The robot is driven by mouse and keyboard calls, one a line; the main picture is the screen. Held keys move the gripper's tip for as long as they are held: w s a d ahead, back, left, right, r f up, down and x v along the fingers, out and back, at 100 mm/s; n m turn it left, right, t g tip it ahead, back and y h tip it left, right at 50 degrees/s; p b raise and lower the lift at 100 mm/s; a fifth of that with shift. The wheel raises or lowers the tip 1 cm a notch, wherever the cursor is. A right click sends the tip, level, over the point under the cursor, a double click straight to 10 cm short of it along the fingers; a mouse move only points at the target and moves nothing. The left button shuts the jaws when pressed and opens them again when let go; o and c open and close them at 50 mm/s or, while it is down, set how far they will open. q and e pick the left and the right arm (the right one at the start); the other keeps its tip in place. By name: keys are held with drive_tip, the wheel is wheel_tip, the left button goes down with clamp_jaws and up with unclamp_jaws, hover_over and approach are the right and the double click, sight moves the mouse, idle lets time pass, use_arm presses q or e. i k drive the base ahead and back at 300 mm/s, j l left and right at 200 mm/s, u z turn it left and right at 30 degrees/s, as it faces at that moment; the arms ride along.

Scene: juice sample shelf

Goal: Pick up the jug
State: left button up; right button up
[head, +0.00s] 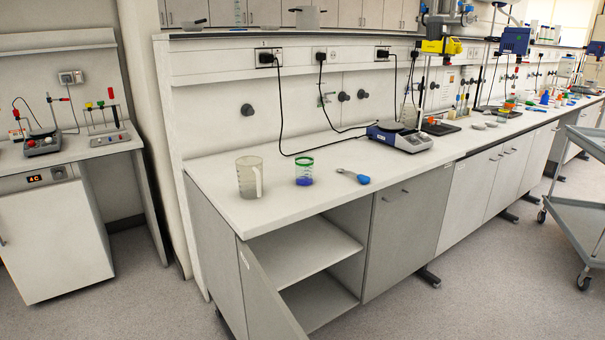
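The jug (248,177) is a translucent, pale beige vessel with a handle on its right side. It stands upright on the white bench top (212,187), near the bench's left end. Neither of my grippers shows in the head view.
A small glass with a green rim and blue contents (304,171) stands right of the jug. A blue-handled tool (353,176) lies further right, before a hotplate (400,137). Below, a cabinet door (268,298) hangs open into the floor space. A grey cart (575,195) stands at right.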

sight(248, 169)
drive_tip(key=z, duration=0.35)
drive_tip(key=i+j+z, duration=0.1)
drive_tip(key=j+z, duration=0.9)
drive_tip(key=j, duration=1.7)
drive_tip(key=k, duration=0.05)
